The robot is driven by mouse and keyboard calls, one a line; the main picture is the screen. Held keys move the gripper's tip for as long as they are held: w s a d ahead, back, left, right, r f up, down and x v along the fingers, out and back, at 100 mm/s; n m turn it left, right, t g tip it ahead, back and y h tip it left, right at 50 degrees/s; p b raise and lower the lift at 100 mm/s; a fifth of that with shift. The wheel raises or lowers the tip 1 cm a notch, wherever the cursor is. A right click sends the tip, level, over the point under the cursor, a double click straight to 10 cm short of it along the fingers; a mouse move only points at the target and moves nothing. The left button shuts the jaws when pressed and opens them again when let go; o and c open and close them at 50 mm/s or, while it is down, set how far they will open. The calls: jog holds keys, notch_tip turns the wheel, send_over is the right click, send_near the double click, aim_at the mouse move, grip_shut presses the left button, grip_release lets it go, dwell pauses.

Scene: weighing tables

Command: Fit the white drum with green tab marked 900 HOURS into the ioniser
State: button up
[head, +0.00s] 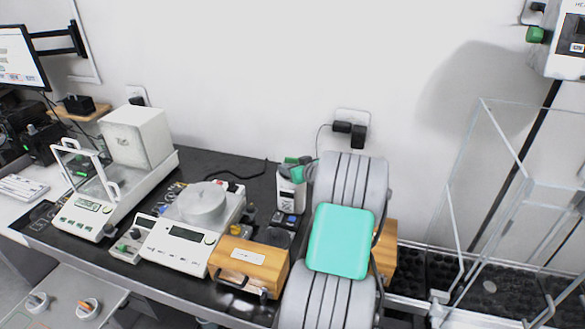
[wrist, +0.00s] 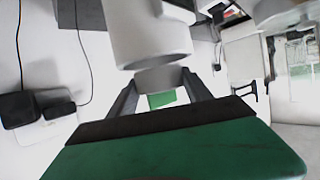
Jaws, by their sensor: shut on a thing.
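The drum (wrist: 160,78) shows in the wrist view as a short pale grey-white cylinder with a green tab (wrist: 161,100); no marking is readable. My gripper (wrist: 160,95) is shut on it, one finger on each side. A larger white cylindrical body (wrist: 150,38), apparently the ioniser, lies just beyond with its round end towards the drum. The drum's far end overlaps that end; I cannot tell if it is inside. In the head view the white ioniser (head: 291,190) stands on the table beside my arm, with green parts at its top. My arm hides most of the gripper there.
A wooden box (head: 250,262) stands in front of the ioniser. Wall plugs (head: 350,130) are behind. A clear glass enclosure (head: 500,200) is at right.

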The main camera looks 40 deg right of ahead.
jog(key=shift+f, duration=0.15)
dwell(0.4)
jog(key=shift+f+b, duration=0.45)
jog(key=shift+b, duration=0.35)
jog(key=shift+f, duration=0.1)
jog(key=o, duration=1.4)
jog(key=shift+o, duration=0.2)
jog(key=b+v, duration=0.2)
jog(key=v, duration=0.6)
jog(key=w+a+n+g+y, duration=0.3)
jog(key=a+g+y, duration=0.15)
jog(key=a, duration=2.55)
jog(key=s+a+f+g, duration=0.2)
jog(key=s+a+g, duration=0.3)
jog(key=s+a, duration=1)
jog(key=shift+s+a+h, duration=0.35)
jog(key=shift+s, duration=0.7)
